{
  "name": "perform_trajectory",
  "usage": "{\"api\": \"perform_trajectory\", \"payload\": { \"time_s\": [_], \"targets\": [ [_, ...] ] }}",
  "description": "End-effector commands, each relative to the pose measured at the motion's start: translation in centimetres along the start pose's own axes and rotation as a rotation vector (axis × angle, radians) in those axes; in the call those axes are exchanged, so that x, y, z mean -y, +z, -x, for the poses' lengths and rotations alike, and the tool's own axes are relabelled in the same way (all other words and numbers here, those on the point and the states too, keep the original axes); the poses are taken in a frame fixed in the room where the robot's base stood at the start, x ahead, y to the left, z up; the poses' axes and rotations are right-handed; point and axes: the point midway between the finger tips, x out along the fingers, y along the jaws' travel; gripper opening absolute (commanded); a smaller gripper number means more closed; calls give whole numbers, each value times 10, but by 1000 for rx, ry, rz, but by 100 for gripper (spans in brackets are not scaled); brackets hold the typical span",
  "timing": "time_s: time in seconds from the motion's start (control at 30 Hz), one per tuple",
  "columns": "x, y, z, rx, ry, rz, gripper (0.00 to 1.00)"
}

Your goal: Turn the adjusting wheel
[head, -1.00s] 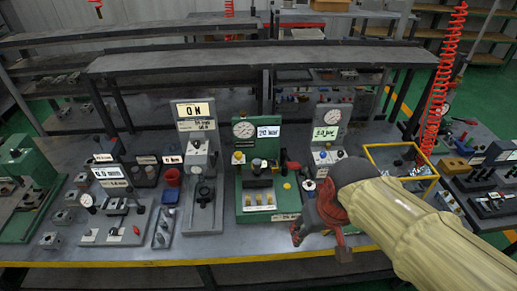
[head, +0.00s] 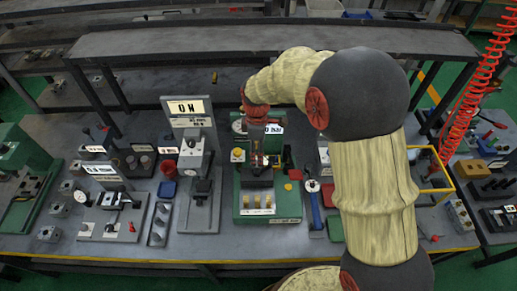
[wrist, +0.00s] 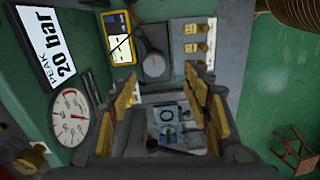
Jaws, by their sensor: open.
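My gripper (head: 258,160) points down over the green test stand (head: 288,212) in the head view. In the wrist view my gripper (wrist: 165,105) is open, with one finger on each side of a grey block (wrist: 170,125) that has a dark ring on top. I cannot tell whether the fingers touch it. A round grey disc (wrist: 154,65) lies just beyond the fingertips. I cannot tell for certain which part is the adjusting wheel. The stand's gauge (wrist: 72,117) and its display (wrist: 55,50), reading 20 bar, show at the left. My arm hides part of the stand in the head view.
A grey stand (head: 196,170) with a display is close on the left. A yellow-framed bin (head: 435,175) is on the right, partly behind my arm. Brass fittings (wrist: 196,38) sit beyond the fingers. A shelf (head: 250,45) runs behind the bench.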

Motion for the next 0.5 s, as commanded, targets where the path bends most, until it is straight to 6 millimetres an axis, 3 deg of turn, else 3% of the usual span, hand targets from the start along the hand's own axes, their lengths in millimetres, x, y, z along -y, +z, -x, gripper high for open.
{"api": "perform_trajectory", "payload": {
  "time_s": [0.1, 0.3, 0.5],
  "targets": [
    [-8, -4, 6, -7, 20, 145, 49],
    [-8, -3, 5, -6, 22, 277, 49],
    [-8, -3, -15, -5, 19, 286, 49]
  ]
}}
